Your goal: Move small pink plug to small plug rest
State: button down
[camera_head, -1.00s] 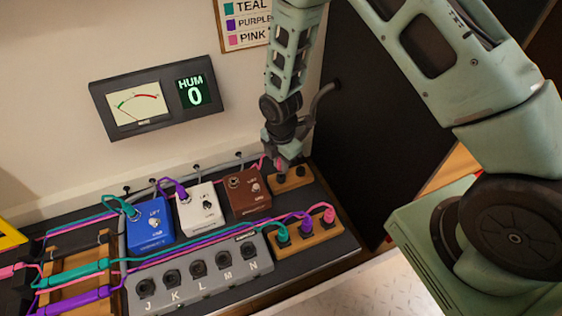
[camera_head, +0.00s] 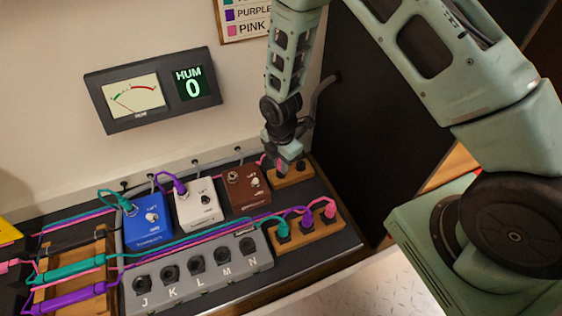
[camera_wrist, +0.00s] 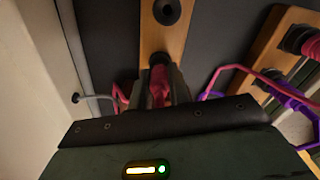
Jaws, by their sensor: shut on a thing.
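The small pink plug (camera_wrist: 159,88) is between the fingers of my gripper (camera_wrist: 160,84), which is shut on it. It also shows as a bit of pink in the head view (camera_head: 282,166). The small plug rest is a wooden block with dark sockets (camera_head: 294,179), behind the larger plug row and right of the brown pedal. It runs up the middle of the wrist view (camera_wrist: 152,42). The plug's dark end is at the near socket; I cannot tell how deep it sits. The far socket (camera_wrist: 167,11) is empty. My gripper (camera_head: 281,170) is over the rest's left part.
A brown pedal (camera_head: 246,188) stands close left of my gripper, then white (camera_head: 197,206) and blue (camera_head: 146,223) pedals. In front, a wooden rest (camera_head: 328,233) holds teal, purple and pink plugs. A grey socket strip (camera_head: 183,283) lies nearby. The meter reads HUM 0 (camera_head: 192,84).

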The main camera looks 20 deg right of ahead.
jog(key=c, duration=1.2)
grip_release()
jog(key=shift+c, duration=0.2)
notch_tip(320, 180, up, 17)
jog(key=p, duration=0.9)
jog(key=shift+r, duration=0.2)
